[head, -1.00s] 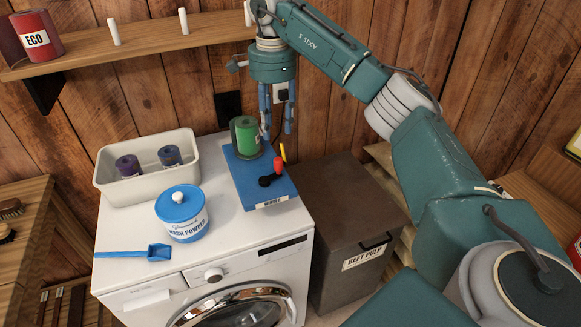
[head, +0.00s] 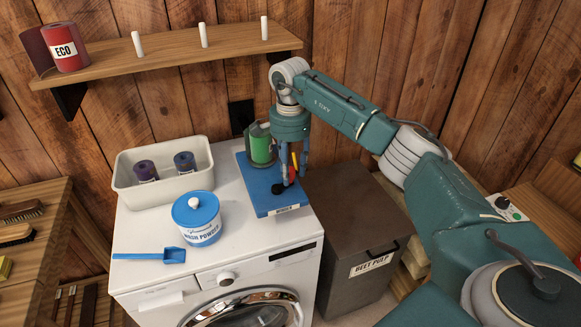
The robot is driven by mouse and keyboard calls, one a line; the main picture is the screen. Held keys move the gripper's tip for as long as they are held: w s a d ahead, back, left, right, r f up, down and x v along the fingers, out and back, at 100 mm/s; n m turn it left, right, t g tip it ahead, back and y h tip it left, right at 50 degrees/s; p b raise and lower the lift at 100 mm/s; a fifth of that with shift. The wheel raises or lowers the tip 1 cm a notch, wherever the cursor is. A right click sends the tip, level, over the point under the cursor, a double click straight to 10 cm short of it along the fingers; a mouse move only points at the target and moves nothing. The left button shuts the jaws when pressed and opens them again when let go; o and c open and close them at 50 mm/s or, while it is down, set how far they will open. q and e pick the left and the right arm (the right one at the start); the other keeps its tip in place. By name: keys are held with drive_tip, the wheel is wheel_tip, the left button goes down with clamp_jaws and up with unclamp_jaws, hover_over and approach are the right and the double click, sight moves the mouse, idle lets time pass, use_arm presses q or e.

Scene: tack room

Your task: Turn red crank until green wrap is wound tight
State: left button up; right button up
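The blue winder base (head: 262,195) sits on the white washing machine, with the green wrap roll (head: 261,146) upright at its far end. A grey-green flap of wrap stands at the roll's left side. The red crank (head: 291,173) is at the base's right side, on a black arm (head: 278,188), and is mostly hidden by my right gripper (head: 294,175). My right gripper points down with its blue fingers apart on either side of the crank handle; contact is not clear. A yellow pointer (head: 295,160) shows between the fingers. My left gripper is not in view.
On the washing machine (head: 245,258) stand a cream bin (head: 125,190) with dark rolls, a wash powder tub (head: 197,226) and a blue scoop (head: 172,256). A brown beet pulp box (head: 345,230) is at right. A wall shelf (head: 170,55) holds a red ECO roll (head: 66,52).

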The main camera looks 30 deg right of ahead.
drive_tip(key=shift+f, duration=0.25)
drive_tip(key=shift+c, duration=0.3)
clamp_jaws()
